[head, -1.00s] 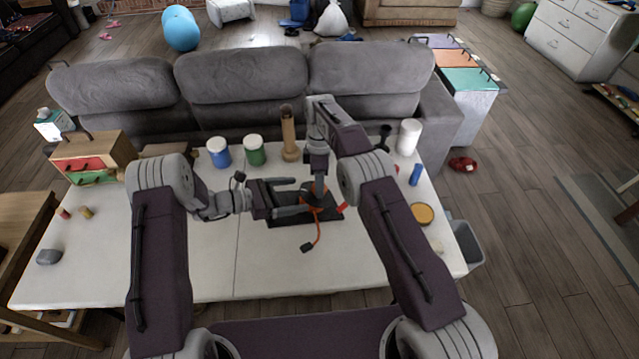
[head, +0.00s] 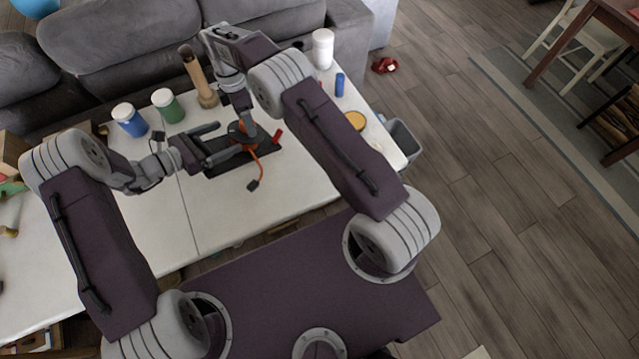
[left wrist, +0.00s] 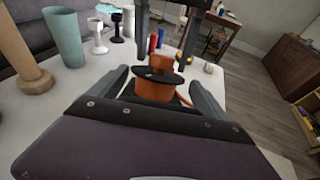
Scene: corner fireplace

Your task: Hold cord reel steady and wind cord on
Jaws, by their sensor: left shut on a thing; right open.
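The cord reel (head: 240,133) stands on a dark mat (head: 222,160) on the white table; it is orange with a dark disc on top, and also shows in the left wrist view (left wrist: 155,88). Orange cord runs from it to a dark plug (head: 253,185) lying on the table in front. My left gripper (head: 226,140) comes in from the left and is shut on the reel, one finger on each side. My right gripper (head: 241,112) points down over the reel's top, open; its arm hides part of the reel. A small red piece (head: 277,137) lies right of the reel.
A white canister (head: 322,50), a blue cylinder (head: 339,85) and a yellow disc (head: 355,121) are on the right. The table's front is clear.

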